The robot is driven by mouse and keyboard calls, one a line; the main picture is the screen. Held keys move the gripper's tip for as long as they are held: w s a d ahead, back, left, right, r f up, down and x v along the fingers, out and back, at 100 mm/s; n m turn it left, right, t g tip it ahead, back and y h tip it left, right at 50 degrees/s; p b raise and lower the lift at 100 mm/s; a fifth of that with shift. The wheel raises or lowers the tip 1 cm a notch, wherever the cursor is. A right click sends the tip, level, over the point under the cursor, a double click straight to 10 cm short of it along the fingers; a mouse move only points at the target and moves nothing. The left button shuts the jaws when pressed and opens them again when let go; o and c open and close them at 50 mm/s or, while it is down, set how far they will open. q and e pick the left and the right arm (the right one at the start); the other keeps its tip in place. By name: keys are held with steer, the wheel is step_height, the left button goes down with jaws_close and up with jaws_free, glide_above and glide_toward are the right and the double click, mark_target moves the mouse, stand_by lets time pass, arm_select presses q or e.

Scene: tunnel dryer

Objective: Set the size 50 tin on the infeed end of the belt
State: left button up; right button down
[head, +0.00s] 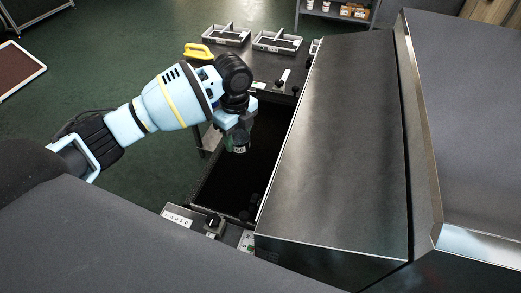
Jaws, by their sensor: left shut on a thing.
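My left gripper (238,128) comes in from the left and is shut on the size 50 tin (240,149). The tin is small and dark, with a pale label reading 50, and its top is hidden by the gripper. It shows in front of the dark belt (228,188), at the belt's end beside the large metal hood. From this view I cannot tell how high the tin is above the belt. My right gripper is not in view.
The dryer's metal hood (335,140) stands right of the belt. A control panel with a black knob (213,220) sits at the near edge. Green floor lies left.

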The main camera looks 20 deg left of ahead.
arm_select(q)
steer(key=shift+f+b, duration=0.35)
steer(key=shift+f, duration=4.65)
steer(key=shift+f, duration=0.2)
steer(key=o, duration=1)
steer(key=shift+c, duration=0.2)
steer(key=shift+r, duration=0.15)
step_height(320, 180, up, 12)
steer(key=shift+r+p, duration=0.1)
steer(key=shift+p, duration=0.4)
